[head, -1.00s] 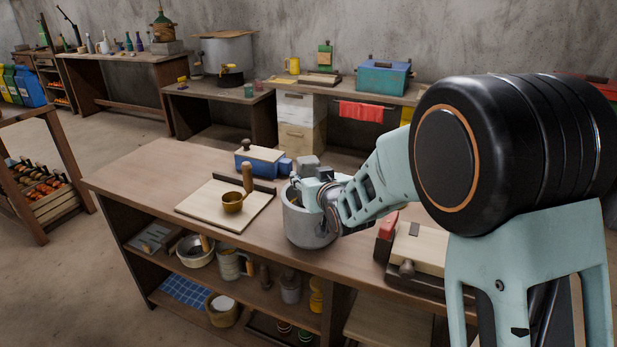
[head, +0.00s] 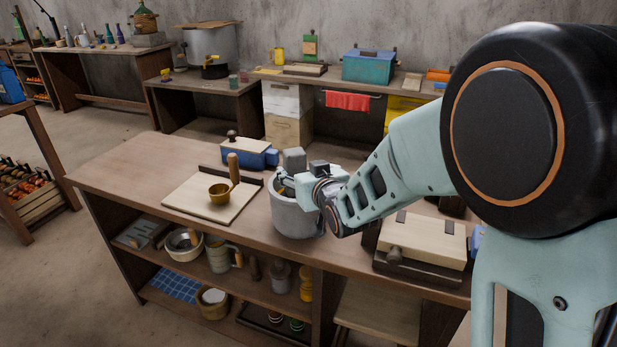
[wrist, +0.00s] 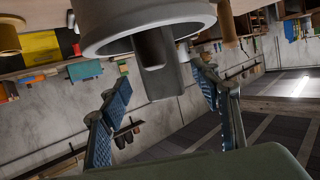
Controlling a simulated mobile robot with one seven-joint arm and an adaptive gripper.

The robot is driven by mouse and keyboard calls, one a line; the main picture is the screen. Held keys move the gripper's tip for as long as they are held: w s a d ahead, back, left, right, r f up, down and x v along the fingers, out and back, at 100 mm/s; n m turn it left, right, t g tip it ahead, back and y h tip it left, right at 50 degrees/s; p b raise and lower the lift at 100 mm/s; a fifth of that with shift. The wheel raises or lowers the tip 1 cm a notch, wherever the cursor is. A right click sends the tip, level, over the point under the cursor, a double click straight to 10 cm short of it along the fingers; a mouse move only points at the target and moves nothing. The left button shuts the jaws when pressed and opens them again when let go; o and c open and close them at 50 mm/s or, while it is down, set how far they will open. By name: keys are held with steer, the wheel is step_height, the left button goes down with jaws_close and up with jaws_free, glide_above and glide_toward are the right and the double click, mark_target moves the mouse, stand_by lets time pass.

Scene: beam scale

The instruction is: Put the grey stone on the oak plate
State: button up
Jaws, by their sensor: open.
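A grey block (head: 294,158), which looks like the grey stone, shows just above the far rim of a grey crock (head: 294,218) on the workbench; I cannot tell whether it stands behind or in it. My gripper (head: 312,180) is at the crock's upper right side, fingertips mostly hidden. In the tilted wrist view the open blue-padded fingers (wrist: 156,84) lie either side of a grey blocky shape (wrist: 160,70) below the crock's rim (wrist: 145,35); contact is unclear. A pale wooden board (head: 190,194) lies left of the crock; I cannot tell whether it is the oak plate.
A brass cup with upright handle (head: 220,193) stands on the board. A blue box with wooden top (head: 258,157) sits behind it. A wood-topped dark stand (head: 425,242) is right of the crock. The bench's left end is clear.

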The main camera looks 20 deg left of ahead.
steer(key=v, duration=0.6)
steer(key=shift+s+d, duration=0.2)
steer(key=shift+s, duration=0.1)
steer(key=shift+a, duration=0.1)
